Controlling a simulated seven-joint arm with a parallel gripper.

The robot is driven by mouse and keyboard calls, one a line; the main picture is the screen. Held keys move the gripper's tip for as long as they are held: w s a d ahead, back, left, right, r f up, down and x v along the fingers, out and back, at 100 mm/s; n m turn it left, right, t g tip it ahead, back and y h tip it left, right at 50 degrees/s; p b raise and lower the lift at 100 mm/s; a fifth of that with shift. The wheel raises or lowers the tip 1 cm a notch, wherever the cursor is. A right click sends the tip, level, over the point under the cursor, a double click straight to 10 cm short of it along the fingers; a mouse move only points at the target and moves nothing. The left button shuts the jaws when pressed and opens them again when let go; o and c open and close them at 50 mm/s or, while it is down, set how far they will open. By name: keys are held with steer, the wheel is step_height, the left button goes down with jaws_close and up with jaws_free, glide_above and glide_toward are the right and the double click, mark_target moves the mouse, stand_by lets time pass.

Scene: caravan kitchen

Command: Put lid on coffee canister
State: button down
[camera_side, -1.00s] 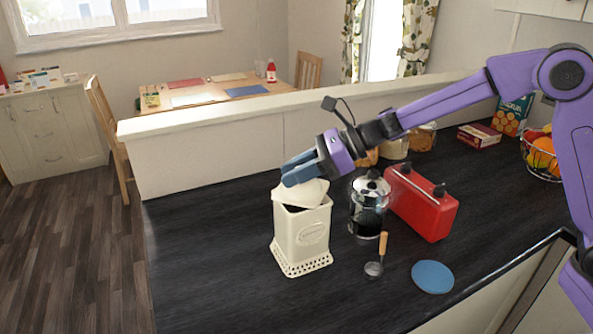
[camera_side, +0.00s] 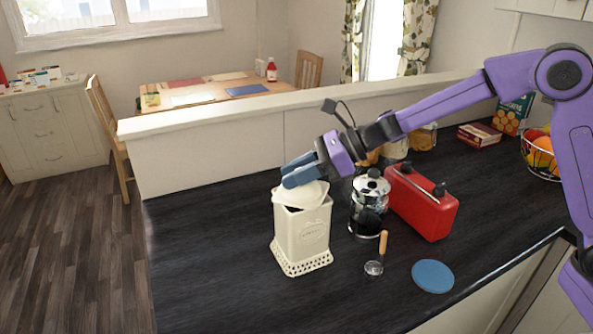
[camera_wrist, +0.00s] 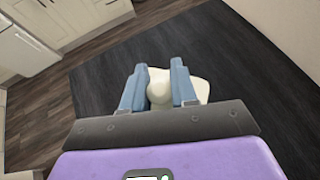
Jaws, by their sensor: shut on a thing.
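The cream coffee canister (camera_side: 301,238) stands upright on the dark worktop, left of the French press. Its cream lid (camera_side: 303,195) is at the canister's mouth, tilted, and it looks not flush with the rim. My gripper (camera_side: 297,172) is above the canister, its blue fingers shut on the lid's knob. In the wrist view my gripper (camera_wrist: 157,86) has a finger on each side of the knob, and the lid (camera_wrist: 200,88) shows behind them. The lid hides the canister's opening, and the canister is hidden in the wrist view.
A French press (camera_side: 368,203) stands close right of the canister, with a red toaster-like box (camera_side: 422,203) beyond it. A scoop with a wooden handle (camera_side: 378,255) and a blue disc (camera_side: 432,276) lie in front. The worktop (camera_side: 205,240) left of the canister is clear.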

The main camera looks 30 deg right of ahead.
steer(key=shift+f, duration=0.15)
steer(key=c, duration=1.2)
jaws_free()
steer(key=shift+o, duration=0.2)
steer(key=v, duration=1.1)
steer(key=shift+f, duration=0.1)
